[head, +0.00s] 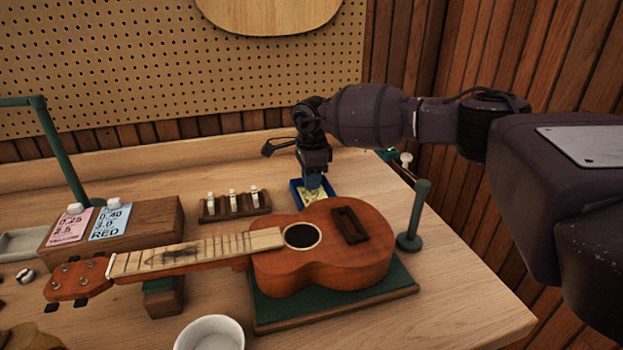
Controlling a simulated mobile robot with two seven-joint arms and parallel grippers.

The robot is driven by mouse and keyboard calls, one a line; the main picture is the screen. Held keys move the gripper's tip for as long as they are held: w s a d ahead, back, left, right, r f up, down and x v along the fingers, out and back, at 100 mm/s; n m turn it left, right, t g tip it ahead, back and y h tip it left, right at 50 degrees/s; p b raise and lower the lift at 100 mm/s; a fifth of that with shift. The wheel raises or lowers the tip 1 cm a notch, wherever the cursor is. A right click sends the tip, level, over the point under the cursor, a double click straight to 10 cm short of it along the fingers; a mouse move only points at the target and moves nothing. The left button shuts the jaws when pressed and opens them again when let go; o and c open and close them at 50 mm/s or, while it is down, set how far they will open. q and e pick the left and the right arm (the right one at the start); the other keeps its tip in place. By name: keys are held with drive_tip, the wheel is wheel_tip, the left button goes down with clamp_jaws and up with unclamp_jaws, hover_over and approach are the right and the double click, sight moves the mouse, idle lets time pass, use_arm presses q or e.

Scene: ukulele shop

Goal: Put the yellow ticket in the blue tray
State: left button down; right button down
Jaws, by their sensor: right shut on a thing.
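My right gripper (312,180) reaches in from the right and points down over the small blue tray (296,197), behind the ukulele. It is shut on the yellow ticket (316,195), which shows as a pale yellow patch at the fingertips, within the tray's outline. The fingers hide part of the ticket and tray, and I cannot tell whether the ticket touches the tray floor. My left gripper is not in view.
A ukulele (330,260) lies on a green-topped stand (335,305) in front of the tray. A dark green post (413,220) stands right of it. A rack with white pegs (233,204) is left of the tray. A white bowl (210,333) is at the front, and pink and blue cards (110,222) lie on a wooden block.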

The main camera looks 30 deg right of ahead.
drive_tip(key=c, duration=1)
unclamp_jaws()
drive_tip(key=shift+c, duration=0.2)
drive_tip(key=shift+r, duration=0.1)
drive_tip(key=shift+c, duration=0.3)
drive_tip(key=shift+o, duration=0.6)
drive_tip(key=shift+r, duration=0.15)
